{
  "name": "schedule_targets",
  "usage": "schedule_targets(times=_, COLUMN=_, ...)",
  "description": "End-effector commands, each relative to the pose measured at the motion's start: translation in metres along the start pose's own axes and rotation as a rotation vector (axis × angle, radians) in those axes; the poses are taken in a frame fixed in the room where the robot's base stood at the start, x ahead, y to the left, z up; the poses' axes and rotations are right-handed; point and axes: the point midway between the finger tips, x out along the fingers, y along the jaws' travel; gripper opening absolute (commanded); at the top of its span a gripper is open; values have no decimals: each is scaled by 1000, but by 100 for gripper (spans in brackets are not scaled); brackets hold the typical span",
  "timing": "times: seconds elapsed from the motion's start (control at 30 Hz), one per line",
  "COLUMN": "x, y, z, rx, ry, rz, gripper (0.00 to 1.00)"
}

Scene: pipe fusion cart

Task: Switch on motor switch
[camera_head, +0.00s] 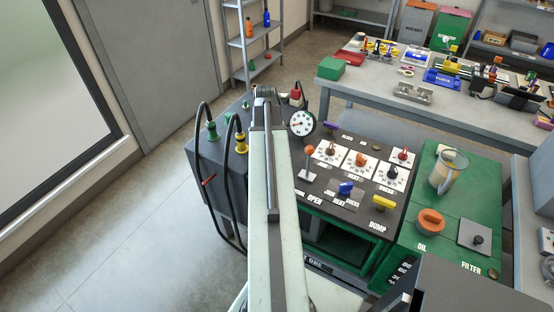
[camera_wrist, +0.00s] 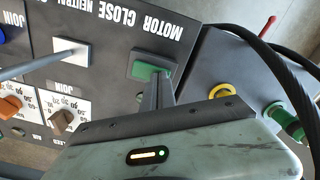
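The motor switch (camera_wrist: 142,70) is a green rocker in a grey frame on the dark panel, beside the upside-down MOTOR label in the wrist view. My gripper (camera_wrist: 157,88) is right at it, with its narrow grey fingers close together over the switch's lower right part. The fingers look shut with nothing between them. Whether they touch the switch I cannot tell. In the head view my arm reaches over the cart's dark control panel (camera_head: 349,207) and hides the motor switch and my fingertips.
A lever on a white plate (camera_wrist: 71,51) stands left of the switch in the wrist view. Black hoses (camera_wrist: 262,44), a yellow fitting (camera_wrist: 222,91) and a green connector (camera_wrist: 286,121) are on the right. In the head view a dial gauge (camera_head: 301,123) stands beside my arm.

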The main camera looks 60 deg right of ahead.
Motion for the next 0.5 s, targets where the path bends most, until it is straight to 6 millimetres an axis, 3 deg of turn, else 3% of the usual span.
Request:
schedule_targets(times=0.23, x=0, y=0, z=0, rx=0, ry=0, rz=0, gripper=0)
schedule_targets(times=0.5, x=-25, y=0, z=0, rx=0, ry=0, rz=0, gripper=0)
